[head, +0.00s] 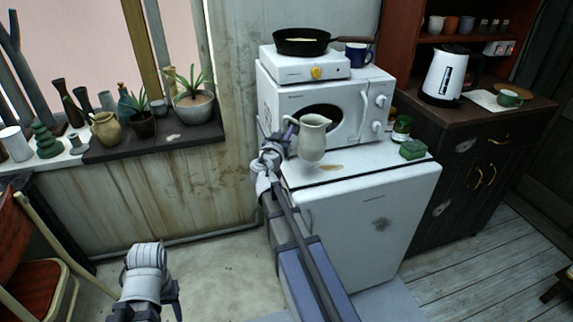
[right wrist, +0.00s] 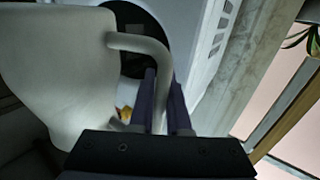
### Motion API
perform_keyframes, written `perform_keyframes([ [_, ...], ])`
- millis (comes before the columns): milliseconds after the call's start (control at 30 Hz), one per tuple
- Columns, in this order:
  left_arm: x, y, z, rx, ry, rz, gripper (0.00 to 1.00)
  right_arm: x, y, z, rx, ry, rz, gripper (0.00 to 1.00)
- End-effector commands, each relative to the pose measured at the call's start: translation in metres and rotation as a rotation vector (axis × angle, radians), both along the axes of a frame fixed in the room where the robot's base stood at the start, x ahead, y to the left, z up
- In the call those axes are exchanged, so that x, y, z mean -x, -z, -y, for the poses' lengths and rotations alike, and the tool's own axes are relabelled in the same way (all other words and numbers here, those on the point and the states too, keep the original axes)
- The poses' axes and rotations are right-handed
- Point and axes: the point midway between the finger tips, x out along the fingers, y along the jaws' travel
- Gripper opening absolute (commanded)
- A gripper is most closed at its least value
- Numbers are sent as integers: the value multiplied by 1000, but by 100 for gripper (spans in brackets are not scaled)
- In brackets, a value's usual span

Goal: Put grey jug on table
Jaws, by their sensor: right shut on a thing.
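The grey jug (head: 313,140) is pale grey-white and upright, above the top of the white fridge (head: 350,163) and in front of the microwave (head: 345,115). My right gripper (head: 287,128) is shut on its handle. In the right wrist view the jug (right wrist: 60,70) fills the left side, and its handle (right wrist: 145,45) runs down between the two fingers of the right gripper (right wrist: 168,100). I cannot tell whether the jug's base touches the fridge top. My left arm shows at the bottom left, and its gripper (head: 147,308) is partly cut off by the frame edge.
A hot plate (head: 305,66) with a frying pan (head: 302,41) and a blue mug (head: 358,54) stand on the microwave. A dark cabinet (head: 465,145) holds a white kettle (head: 446,75). A windowsill holds vases and plants.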

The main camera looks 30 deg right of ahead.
Motion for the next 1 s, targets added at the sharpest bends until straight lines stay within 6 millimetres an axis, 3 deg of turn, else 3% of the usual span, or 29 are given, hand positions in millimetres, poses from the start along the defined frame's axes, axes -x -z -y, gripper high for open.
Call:
perform_keyframes([
  [33,0,19,0,0,0,0,50,0,18,0,3,0,-2,0],
  [200,0,42,0,0,0,0,50,0,42,0,3,0,-2,0],
  [533,0,48,0,0,0,0,50,0,48,0,3,0,-2,0],
  [833,0,84,0,0,0,0,50,0,83,0,3,0,-2,0],
  [1000,0,88,0,0,0,0,50,0,88,0,3,0,-2,0],
])
